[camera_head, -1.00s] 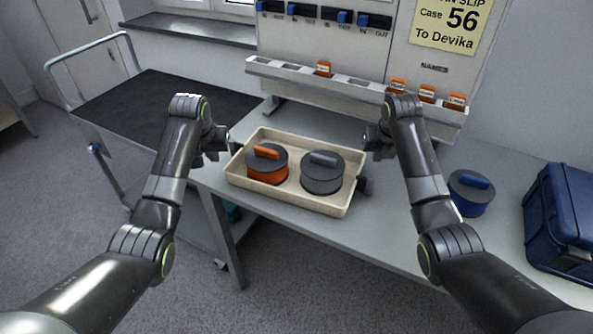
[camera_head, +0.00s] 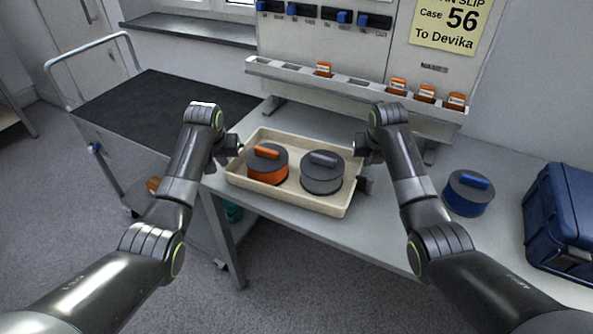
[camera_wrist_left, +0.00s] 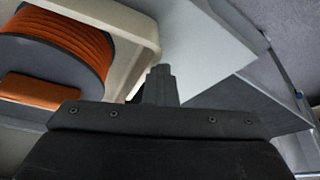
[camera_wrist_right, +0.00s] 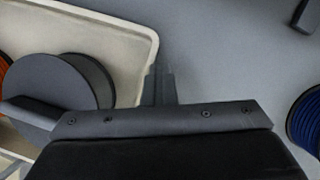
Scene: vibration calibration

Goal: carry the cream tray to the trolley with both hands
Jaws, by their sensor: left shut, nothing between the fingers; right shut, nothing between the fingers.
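The cream tray (camera_head: 288,201) sits on the grey table and holds an orange-and-grey drum (camera_head: 267,172) and a grey drum (camera_head: 321,180). My left gripper (camera_head: 234,146) is shut and empty at the tray's left end. In the left wrist view its closed fingers (camera_wrist_left: 161,85) show beside the tray rim (camera_wrist_left: 143,35). My right gripper (camera_head: 360,152) is shut and empty at the right end. In the right wrist view its closed fingers (camera_wrist_right: 160,85) are close to the tray's rim (camera_wrist_right: 148,45). Contact cannot be told. The trolley (camera_head: 150,105), with a dark top, stands left of the table.
A blue drum (camera_head: 468,193) and a blue case (camera_head: 562,225) stand on the table at the right. A board with a slotted rack (camera_head: 300,81) holding orange tags rises behind the tray. The trolley's top is clear; its push handle (camera_head: 90,42) is at the far left.

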